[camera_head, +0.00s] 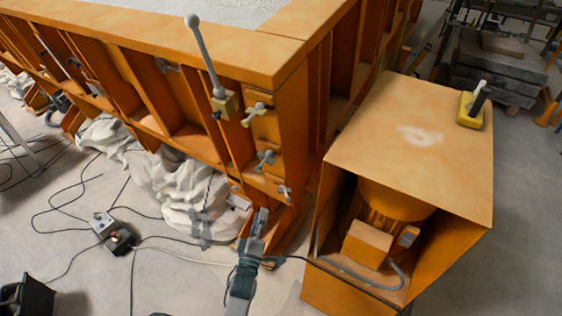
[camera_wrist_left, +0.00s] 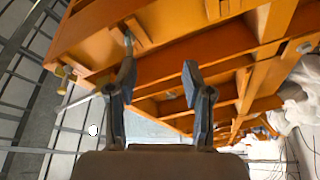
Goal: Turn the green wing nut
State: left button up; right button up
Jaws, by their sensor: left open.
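Several small wing-nut-like handles sit in a column on the end of the orange sandbed frame in the head view. The top one (camera_head: 254,113) has a yellowish base and pale grey arms. The middle one (camera_head: 265,160) looks grey-green, and the lowest one (camera_head: 285,192) is pale grey. I cannot tell for certain which is the green wing nut. My left gripper (camera_head: 258,222) is below and slightly left of the lowest handle, apart from it. In the left wrist view my left gripper (camera_wrist_left: 160,85) is open, with nothing between its fingers. My right gripper is not in view.
A long grey lever (camera_head: 205,60) rises from a yellow block beside the handles. An orange cabinet (camera_head: 400,140) stands at the right, with a yellow control box (camera_head: 471,109) on top. White cloth (camera_head: 175,185) and black cables lie on the floor at the left.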

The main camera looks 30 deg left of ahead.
pick_arm(q)
jog(key=n+t+y, duration=0.1)
send_near(267, 158)
jog(key=p+x, duration=0.1)
jog(key=x, duration=0.2)
jog(key=p+x, duration=0.1)
jog(key=x, duration=0.1)
jog(key=p+x, duration=0.1)
jog(key=x, duration=0.2)
jog(key=shift+w+a+f, duration=0.2)
jog(key=shift+w+a, duration=0.1)
jog(key=shift+w, duration=0.05)
jog(key=shift+w+a+r, duration=0.1)
jog(key=shift+w+a, duration=0.05)
jog(key=shift+w, duration=0.45)
grip_shut()
